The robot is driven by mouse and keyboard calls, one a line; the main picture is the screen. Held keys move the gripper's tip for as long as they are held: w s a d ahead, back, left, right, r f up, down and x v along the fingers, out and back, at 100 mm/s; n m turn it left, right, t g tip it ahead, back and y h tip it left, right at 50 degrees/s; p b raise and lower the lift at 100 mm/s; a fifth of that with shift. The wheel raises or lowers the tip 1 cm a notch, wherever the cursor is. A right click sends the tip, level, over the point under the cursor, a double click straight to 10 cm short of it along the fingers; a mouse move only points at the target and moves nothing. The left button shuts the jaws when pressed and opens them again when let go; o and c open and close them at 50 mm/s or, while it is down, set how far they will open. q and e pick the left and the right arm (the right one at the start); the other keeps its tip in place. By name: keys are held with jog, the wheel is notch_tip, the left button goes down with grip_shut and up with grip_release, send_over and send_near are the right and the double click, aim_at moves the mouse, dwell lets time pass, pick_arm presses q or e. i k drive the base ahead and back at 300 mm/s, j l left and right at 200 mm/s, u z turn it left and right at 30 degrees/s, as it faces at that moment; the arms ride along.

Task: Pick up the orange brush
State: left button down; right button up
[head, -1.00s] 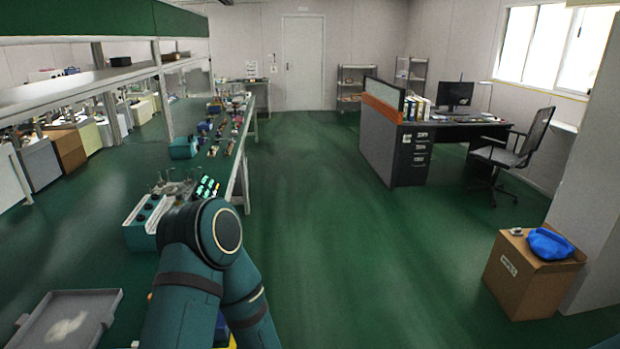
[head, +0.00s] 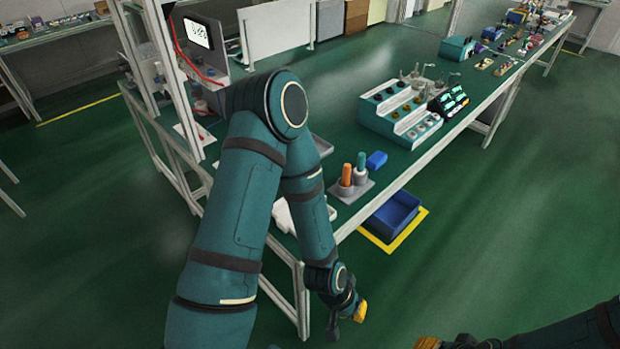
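An orange brush (head: 346,173) stands upright in a grey holder (head: 352,189) near the front edge of the green-topped bench, in the head view. A green-handled item (head: 361,161) stands in the same holder, just to its right. My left gripper (head: 347,318) hangs low in front of the bench edge, below and apart from the brush. Its yellow tip shows, but its opening is not clear. My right gripper (head: 440,343) is at the bottom edge, partly cut off, apart from everything on the bench.
A small blue block (head: 376,160) lies behind the holder. A stepped rack (head: 400,114) stands farther along the bench (head: 345,137). A blue bin (head: 391,215) sits below the bench edge within yellow floor marking. A display unit (head: 202,45) stands at the left. Green floor (head: 500,215) is clear at right.

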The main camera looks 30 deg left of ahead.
aim_at(347, 168)
jog(key=i+l+u, duration=0.1)
jog(key=u, duration=0.35)
jog(key=l+u, duration=0.25)
jog(key=u, duration=0.15)
jog(key=i+l+u, duration=0.1)
jog(key=l+u, duration=0.15)
jog(key=u, duration=0.2)
